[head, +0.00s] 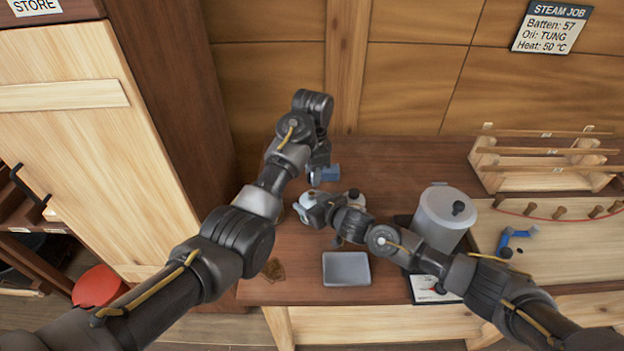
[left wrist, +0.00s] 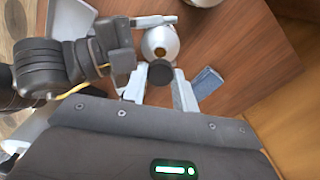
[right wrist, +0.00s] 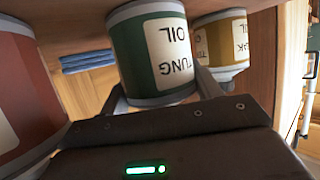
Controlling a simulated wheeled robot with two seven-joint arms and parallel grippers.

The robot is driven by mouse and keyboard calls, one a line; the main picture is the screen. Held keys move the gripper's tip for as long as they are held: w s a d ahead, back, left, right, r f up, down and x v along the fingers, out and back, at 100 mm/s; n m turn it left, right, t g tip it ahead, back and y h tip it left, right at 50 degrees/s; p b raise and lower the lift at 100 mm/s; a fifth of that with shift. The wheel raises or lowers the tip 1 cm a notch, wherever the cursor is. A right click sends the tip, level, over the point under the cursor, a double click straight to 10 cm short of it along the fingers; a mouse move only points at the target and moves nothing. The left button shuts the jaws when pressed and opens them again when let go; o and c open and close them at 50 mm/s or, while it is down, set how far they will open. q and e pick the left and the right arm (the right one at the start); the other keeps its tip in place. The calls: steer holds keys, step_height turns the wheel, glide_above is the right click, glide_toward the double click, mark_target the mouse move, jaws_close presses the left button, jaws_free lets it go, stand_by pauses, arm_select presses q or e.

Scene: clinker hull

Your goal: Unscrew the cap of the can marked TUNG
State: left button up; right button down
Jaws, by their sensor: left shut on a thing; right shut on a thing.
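The green can marked TUNG OIL (right wrist: 155,55) appears upside down in the right wrist view, between the fingers of my right gripper (right wrist: 162,92), which is shut on it. In the left wrist view the can's pale top (left wrist: 160,38) shows a small brownish opening. My left gripper (left wrist: 159,82) is shut on a black cap (left wrist: 160,73), which appears apart from the can and above its opening. In the head view my left gripper (head: 319,181) is above and behind the can (head: 307,199), and my right arm hides part of it.
A red can (right wrist: 18,90) and a yellow can (right wrist: 222,40) flank the green one. A folded blue cloth (left wrist: 208,82) lies nearby. A grey tray (head: 346,269) and a large pale pot (head: 440,215) stand on the bench. A wooden rack (head: 545,160) is at the back right.

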arm_select(q)
steer(key=shift+r, duration=0.2)
arm_select(e)
steer(key=shift+c, duration=1.2)
jaws_free()
arm_select(q)
steer(key=shift+f+b, duration=0.7)
steer(key=shift+f, duration=0.05)
arm_select(e)
steer(key=v, duration=1.2)
